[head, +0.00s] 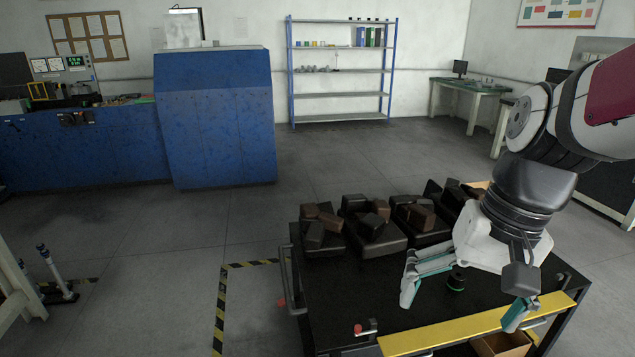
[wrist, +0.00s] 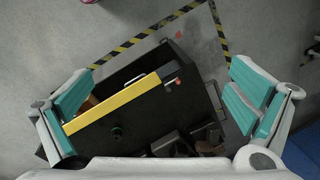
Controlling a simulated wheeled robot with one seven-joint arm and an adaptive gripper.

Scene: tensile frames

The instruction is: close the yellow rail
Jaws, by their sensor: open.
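The yellow rail (head: 440,330) is a long flat bar along the near edge of the black cart (head: 345,290). In the wrist view the rail (wrist: 120,100) runs diagonally between my spread fingers. A small red-tipped metal part (head: 366,328) sits by the rail's left end in the head view. My gripper (head: 464,303) is open and empty above the cart's right part. Its teal-padded fingers also show wide apart in the wrist view (wrist: 160,78). One finger overlaps the rail's right part in the head view. I cannot tell whether it touches.
Dark trays with brown blocks (head: 375,235) stand along the cart's far side. A green-and-black round piece (head: 456,280) is on the cart top beside my gripper. An open cardboard box (head: 503,344) sits below the rail. Free floor with striped tape (head: 219,305) lies left of the cart.

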